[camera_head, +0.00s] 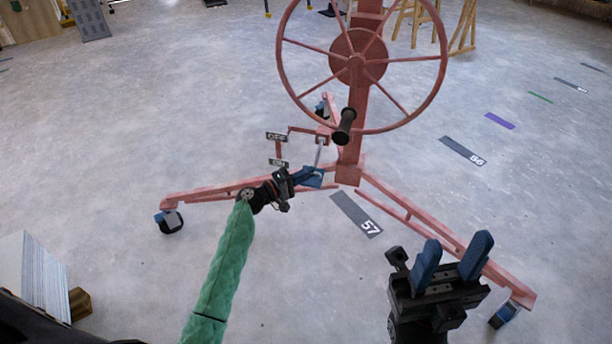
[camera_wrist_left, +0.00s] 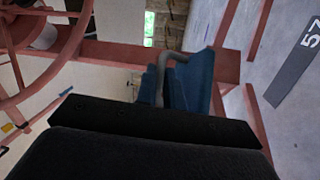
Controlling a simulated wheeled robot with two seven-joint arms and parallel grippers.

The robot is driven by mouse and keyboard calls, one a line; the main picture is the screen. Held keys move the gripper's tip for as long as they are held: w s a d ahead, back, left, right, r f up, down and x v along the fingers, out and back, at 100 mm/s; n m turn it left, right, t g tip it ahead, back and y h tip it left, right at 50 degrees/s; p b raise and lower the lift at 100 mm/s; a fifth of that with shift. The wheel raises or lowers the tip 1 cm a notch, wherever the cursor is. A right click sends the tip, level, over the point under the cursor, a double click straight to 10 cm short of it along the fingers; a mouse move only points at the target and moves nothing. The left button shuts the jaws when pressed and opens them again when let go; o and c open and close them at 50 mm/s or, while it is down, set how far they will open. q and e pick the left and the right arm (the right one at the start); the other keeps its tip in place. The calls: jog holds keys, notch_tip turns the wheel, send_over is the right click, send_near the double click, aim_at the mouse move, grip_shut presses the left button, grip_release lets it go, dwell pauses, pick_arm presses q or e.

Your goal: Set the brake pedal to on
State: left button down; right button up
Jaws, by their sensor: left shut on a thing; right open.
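The red panel lift (camera_head: 350,110) stands ahead on its splayed legs, with a big spoked wheel and a black crank handle (camera_head: 343,127). The brake pedal (camera_head: 319,152) is a thin grey rod beside the post, near the OFF sign (camera_head: 276,137) and the ON sign (camera_head: 278,162). My left gripper (camera_head: 312,177) is shut on the rod's lower end. In the left wrist view, its blue fingers (camera_wrist_left: 200,85) close around the bent grey rod (camera_wrist_left: 165,68). The fingers hide the rod's tip. My right gripper (camera_head: 452,262) is open and empty above the floor at the lower right.
The lift's right leg (camera_head: 440,237) runs behind my right gripper to a caster (camera_head: 503,314). The left leg (camera_head: 205,196) ends in another caster (camera_head: 170,221). A stack of white sheets (camera_head: 42,280) stands at the lower left. Open floor surrounds the lift.

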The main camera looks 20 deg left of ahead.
pick_arm(q)
jog(key=shift+f, duration=0.4)
jog(key=c, duration=1.8)
grip_release()
jog(key=shift+f, duration=0.1)
jog(key=r+p+v, duration=0.1)
jog(key=v, duration=0.6)
jog(key=shift+s+a+f, duration=0.25)
jog(key=shift+f, duration=0.2)
